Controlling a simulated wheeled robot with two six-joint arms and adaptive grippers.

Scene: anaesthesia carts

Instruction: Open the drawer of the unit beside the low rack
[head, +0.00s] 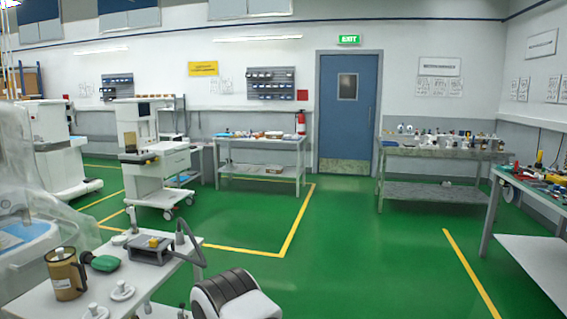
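A white anaesthesia cart (150,190) stands on wheels at the left, on the green floor. Its upper column carries dark panels, and a white drawer block (176,163) sits under its worktop; the drawer fronts look shut. A second white cart (62,165) stands farther left, partly hidden by a clear plastic cover. I cannot tell for sure which unit the task means or which piece is the low rack. A low table with a lower shelf (262,179) stands right of the first cart. Neither of my grippers is in view.
Workbenches (440,152) stand at right. Green floor (345,245) is clear in the middle, towards the blue door (347,115).

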